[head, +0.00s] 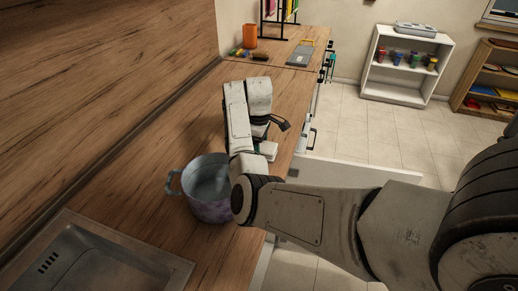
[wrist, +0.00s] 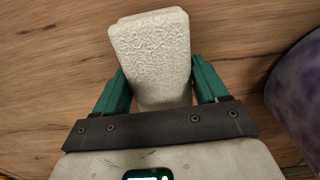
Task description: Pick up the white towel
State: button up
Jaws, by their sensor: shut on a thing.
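The white towel (wrist: 150,42) is a folded, textured block with rounded corners. In the wrist view it stands between the two teal fingers of my gripper (wrist: 159,82), which is shut on it, with one finger against each side. Its far end sticks out beyond the fingertips over the wood countertop. I cannot tell whether it touches the counter. In the head view my arm reaches over the countertop (head: 285,95), and its links largely hide the fingers and the towel.
A purple-grey pot (head: 207,208) stands close to my arm; its side also shows at the right of the wrist view (wrist: 300,95). A metal sink (head: 95,255) is at the front left. An orange cup (head: 250,35) and a grey board (head: 301,54) lie farther back. An open drawer (head: 335,171) juts out right.

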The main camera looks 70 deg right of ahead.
jog(key=shift+r, duration=0.15)
jog(key=shift+r+b, duration=0.3)
jog(key=shift+r, duration=0.3)
jog(key=s+r+p, duration=0.1)
jog(key=r, duration=0.2)
jog(key=s+r+p, duration=0.1)
jog(key=s+r, duration=0.1)
jog(key=s+a+r+p, duration=0.1)
jog(key=r+p, duration=0.1)
jog(key=r, duration=0.1)
jog(key=shift+s+r, duration=0.3)
jog(key=shift+s, duration=0.1)
jog(key=s+a+r+p, duration=0.1)
jog(key=s+r+p, duration=0.1)
jog(key=s, duration=0.7)
jog(key=shift+a+r, duration=0.2)
jog(key=shift+r, duration=0.3)
